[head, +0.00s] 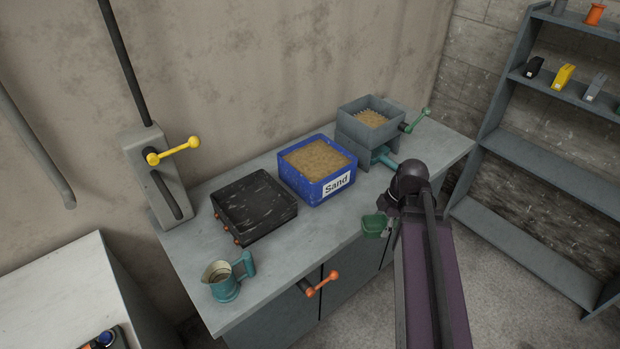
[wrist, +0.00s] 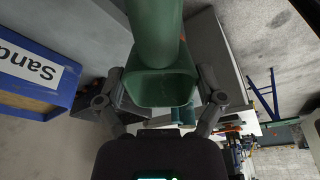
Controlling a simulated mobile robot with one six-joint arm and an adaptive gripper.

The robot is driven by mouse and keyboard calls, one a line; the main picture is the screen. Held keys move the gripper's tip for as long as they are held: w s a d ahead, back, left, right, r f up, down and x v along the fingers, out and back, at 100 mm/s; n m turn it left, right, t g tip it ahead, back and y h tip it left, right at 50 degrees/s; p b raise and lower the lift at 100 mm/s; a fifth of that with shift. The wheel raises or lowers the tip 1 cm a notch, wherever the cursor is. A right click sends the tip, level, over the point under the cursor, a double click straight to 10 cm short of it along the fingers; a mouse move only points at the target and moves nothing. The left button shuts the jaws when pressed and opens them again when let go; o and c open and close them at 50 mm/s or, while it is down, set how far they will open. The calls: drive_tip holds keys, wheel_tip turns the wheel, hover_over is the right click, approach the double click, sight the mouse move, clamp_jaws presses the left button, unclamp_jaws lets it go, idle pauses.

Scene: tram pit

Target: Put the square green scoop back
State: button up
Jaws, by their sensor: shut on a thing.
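The square green scoop (head: 374,225) is in my gripper (head: 392,212), off the front edge of the workbench (head: 290,262) in the head view. In the wrist view the scoop (wrist: 160,86) lies between the two fingers of my gripper (wrist: 161,80), its square open mouth facing the camera. Its round green handle (wrist: 155,30) runs to the top of that picture. My gripper is shut on the scoop. My arm hides part of the gripper in the head view. The inside of the scoop is dark.
On the bench stand a blue Sand box (head: 317,190), a black tray (head: 262,228), a teal jug (head: 224,281) and a grey hopper (head: 350,135) with a green crank. An orange handle (head: 322,283) juts from the front.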

drive_tip(key=w+a+r+m+h+p, duration=0.1)
drive_tip(key=w+a+m, duration=0.3)
drive_tip(key=w, duration=0.5)
drive_tip(key=w+a+r+m+h+p, duration=0.1)
drive_tip(key=w+a+r+m+p, duration=0.2)
drive_tip(key=w+a, duration=0.4)
drive_tip(key=w+a+r+m+h+p, duration=0.1)
drive_tip(key=w+a+r+m+p, duration=0.2)
drive_tip(key=w+a, duration=0.3)
drive_tip(key=w+m+p, duration=0.1)
drive_tip(key=w, duration=0.3)
drive_tip(key=shift+w+a+r+m, duration=0.25)
drive_tip(key=shift+w+r+m, duration=0.05)
drive_tip(key=shift+f, duration=0.1)
wheel_tip(320, 180, down, 5)
drive_tip(key=b, duration=0.5)
drive_tip(key=shift+f+b, duration=2.25)
